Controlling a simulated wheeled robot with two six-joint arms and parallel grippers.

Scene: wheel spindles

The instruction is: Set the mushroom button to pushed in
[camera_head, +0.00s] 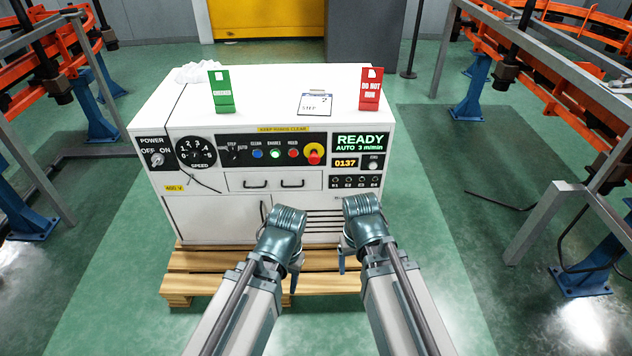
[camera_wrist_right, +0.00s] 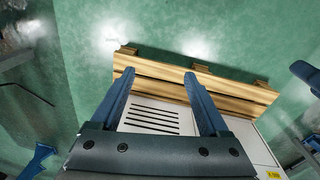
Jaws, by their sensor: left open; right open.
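The mushroom button (camera_head: 314,154) is a red round head on a yellow surround. It sits on the black panel of the white control cabinet (camera_head: 190,215), left of the READY display. I cannot tell whether its head is in or out. My left gripper (camera_head: 293,276) is low in front of the cabinet, below and left of the button, pointing down and apart from it; it is open. My right gripper (camera_head: 343,262) is also low, below and right of the button. Its two blue fingers are open and empty in the right wrist view (camera_wrist_right: 158,76).
The panel also has a power switch (camera_head: 157,158), a speed dial (camera_head: 196,153) and small coloured buttons. A wooden pallet (camera_head: 190,285) lies underneath. Orange racks flank the cabinet.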

